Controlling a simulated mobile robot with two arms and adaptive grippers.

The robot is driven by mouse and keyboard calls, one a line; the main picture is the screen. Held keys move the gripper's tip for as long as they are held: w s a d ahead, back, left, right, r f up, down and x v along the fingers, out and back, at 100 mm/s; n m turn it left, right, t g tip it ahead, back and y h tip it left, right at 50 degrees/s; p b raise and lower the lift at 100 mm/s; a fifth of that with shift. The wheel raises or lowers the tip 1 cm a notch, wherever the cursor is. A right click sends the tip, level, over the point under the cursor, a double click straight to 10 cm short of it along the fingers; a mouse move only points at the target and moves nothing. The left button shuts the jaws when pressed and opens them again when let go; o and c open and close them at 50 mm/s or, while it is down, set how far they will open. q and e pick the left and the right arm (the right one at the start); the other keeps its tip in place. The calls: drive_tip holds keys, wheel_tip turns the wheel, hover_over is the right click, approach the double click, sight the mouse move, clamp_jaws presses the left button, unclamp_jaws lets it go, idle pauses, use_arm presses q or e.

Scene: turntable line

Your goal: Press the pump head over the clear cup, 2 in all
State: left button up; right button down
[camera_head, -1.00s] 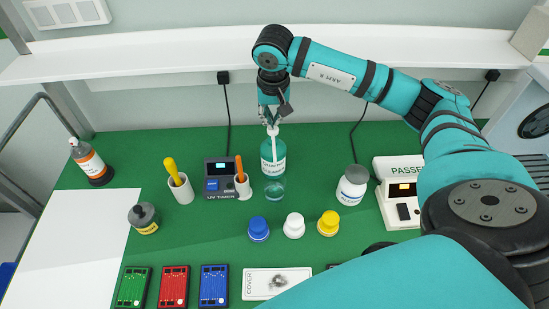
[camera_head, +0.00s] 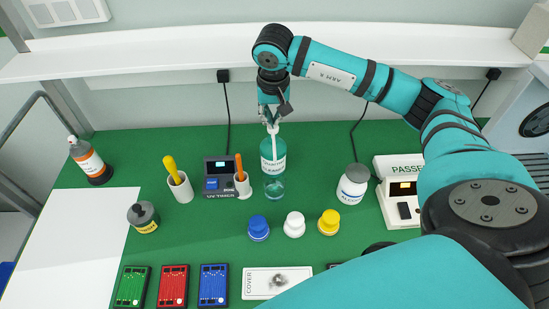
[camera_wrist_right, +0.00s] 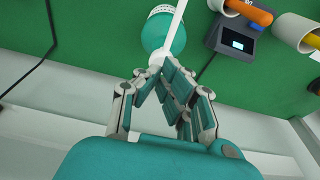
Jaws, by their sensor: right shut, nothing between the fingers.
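A teal pump bottle (camera_head: 273,148) with a white label stands at the back middle of the green bench. Its white pump head (camera_head: 273,130) has a long spout pointing toward the front. The clear cup (camera_head: 274,188) stands just in front of the bottle, below the spout, and looks teal tinted. My right gripper (camera_head: 270,119) is shut and empty, fingers down, at the top of the pump head. In the right wrist view the fingertips (camera_wrist_right: 154,72) are close beside the pump head (camera_wrist_right: 157,60); I cannot tell if they touch. My left gripper is not in view.
The UV timer (camera_head: 220,176) and a white holder with an orange handle (camera_head: 243,186) stand left of the bottle. Blue (camera_head: 258,228), white (camera_head: 294,225) and yellow (camera_head: 328,223) capped pots stand in front. A white shelf (camera_head: 180,52) runs behind.

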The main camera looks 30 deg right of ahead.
drive_tip(key=shift+s+f+b, duration=0.1)
drive_tip(key=shift+f+b, duration=0.95)
drive_tip(key=shift+f, duration=0.25)
drive_tip(key=shift+r, duration=0.1)
drive_tip(key=shift+r+p, duration=0.85)
drive_tip(key=shift+r, duration=0.75)
drive_tip(key=shift+r, duration=0.15)
wheel_tip(320, 180, up, 6)
drive_tip(key=p, duration=0.3)
